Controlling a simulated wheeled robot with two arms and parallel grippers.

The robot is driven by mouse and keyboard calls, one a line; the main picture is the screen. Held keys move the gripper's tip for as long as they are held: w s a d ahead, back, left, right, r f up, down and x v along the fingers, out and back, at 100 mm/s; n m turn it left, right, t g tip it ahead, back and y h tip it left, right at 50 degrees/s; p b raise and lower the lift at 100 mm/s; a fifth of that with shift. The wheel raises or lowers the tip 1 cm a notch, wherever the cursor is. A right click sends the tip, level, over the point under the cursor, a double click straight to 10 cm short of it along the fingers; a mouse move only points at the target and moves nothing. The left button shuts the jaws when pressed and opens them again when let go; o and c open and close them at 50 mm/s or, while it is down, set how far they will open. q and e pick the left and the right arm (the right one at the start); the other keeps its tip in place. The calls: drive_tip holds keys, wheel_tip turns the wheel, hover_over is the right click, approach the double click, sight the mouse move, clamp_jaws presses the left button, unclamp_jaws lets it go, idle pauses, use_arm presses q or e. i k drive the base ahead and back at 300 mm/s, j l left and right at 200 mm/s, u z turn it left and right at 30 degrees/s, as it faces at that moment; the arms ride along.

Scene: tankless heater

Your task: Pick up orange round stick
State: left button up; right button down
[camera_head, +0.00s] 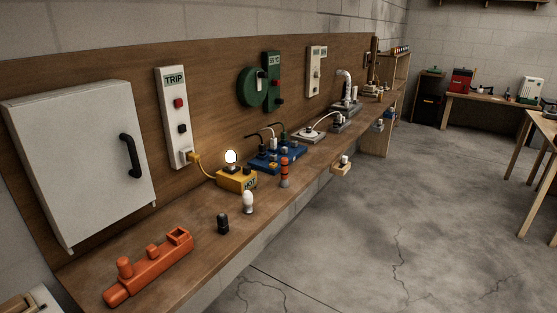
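A slim upright round stick (284,172), orange with dark grey bands, stands near the front edge of the wooden workbench (215,262), just right of a yellow box. A larger orange piece (150,266) lies on the near left of the bench; it has a long body with round knobs and an open frame at its right end. Neither of my grippers is in view.
A black peg (223,224) and a white bulb-like piece (248,202) stand between the two orange things. Behind are the yellow box (237,180) with a lit bulb, a blue block (268,162) and a white wall cabinet (82,165). The concrete floor right of the bench is open.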

sight(284, 183)
drive_tip(key=i+l+u, duration=0.2)
drive_tip(key=i+l, duration=0.2)
drive_tip(key=l, duration=0.2)
drive_tip(key=i+l, duration=0.15)
drive_tip(key=l, duration=0.2)
drive_tip(key=u, duration=0.05)
